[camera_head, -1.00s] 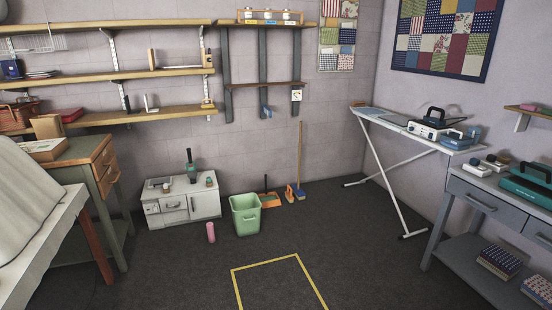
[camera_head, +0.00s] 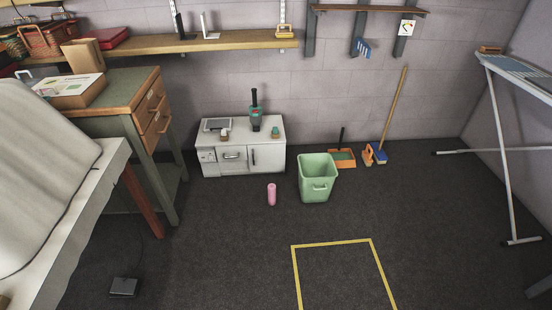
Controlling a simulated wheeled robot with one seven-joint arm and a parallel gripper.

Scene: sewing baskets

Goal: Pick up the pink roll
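The pink roll (camera_head: 271,194) stands upright on the dark floor, in front of a low white cabinet and to the left of a green bin. It is small in the picture and nothing covers it. A gap of bare floor lies between it and the bin. My gripper is not in view.
The green bin (camera_head: 317,178) and white cabinet (camera_head: 242,157) stand by the back wall, with a dustpan (camera_head: 342,158) and broom (camera_head: 380,152) to the right. A wooden drawer table (camera_head: 130,105) stands left. A yellow floor outline (camera_head: 330,244) lies in front. The floor between is clear.

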